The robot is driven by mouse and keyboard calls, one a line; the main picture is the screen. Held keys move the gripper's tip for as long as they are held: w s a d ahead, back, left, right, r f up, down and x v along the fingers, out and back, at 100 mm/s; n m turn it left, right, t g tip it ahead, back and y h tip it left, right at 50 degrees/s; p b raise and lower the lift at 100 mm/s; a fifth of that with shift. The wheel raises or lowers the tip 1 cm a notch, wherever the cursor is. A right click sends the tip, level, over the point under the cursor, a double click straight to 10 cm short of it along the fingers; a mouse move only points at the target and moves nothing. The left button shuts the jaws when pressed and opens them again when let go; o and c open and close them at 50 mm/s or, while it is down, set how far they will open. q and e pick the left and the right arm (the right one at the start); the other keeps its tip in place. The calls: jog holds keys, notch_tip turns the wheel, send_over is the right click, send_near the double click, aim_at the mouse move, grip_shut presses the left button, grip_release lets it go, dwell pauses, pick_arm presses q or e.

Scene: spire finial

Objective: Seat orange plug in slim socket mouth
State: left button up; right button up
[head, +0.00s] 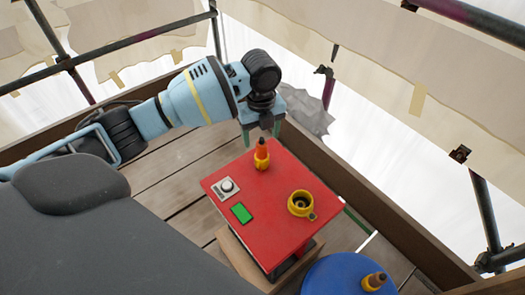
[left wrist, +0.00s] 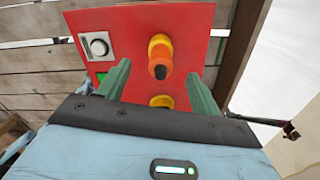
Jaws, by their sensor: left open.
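An orange plug (head: 262,149) stands upright in a yellow collar on the far part of the red panel (head: 273,230). It also shows in the left wrist view (left wrist: 160,66). A yellow socket (head: 301,203) with an open dark mouth sits nearer on the panel; its yellow rim shows partly in the left wrist view (left wrist: 162,101). I cannot tell which of the two yellow holders is the slim one. My left gripper (head: 262,132) is open at the plug, its green fingers on either side in the left wrist view (left wrist: 159,72), with no visible contact. My right gripper is out of view.
A white knob (head: 227,186) and a green rectangle (head: 241,212) are on the panel's left side. A blue round top (head: 330,277) at lower right holds another orange-tipped piece with a yellow base (head: 375,281). Wooden boards edge the platform (head: 400,225); scaffold poles stand beyond.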

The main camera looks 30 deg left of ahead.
aim_at(262, 152)
pick_arm(q)
jog(key=shift+s+f, duration=0.1)
jog(key=shift+f, duration=1.05)
jog(key=shift+d+f+b, duration=0.15)
jog(key=shift+f+b, duration=0.65)
jog(key=shift+f, duration=1.95)
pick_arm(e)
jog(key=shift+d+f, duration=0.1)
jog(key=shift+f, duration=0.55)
pick_arm(q)
jog(key=shift+c, duration=0.5)
jog(key=c, duration=1.1)
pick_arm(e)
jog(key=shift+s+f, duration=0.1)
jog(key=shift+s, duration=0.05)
pick_arm(q)
jog(key=shift+r, duration=0.15)
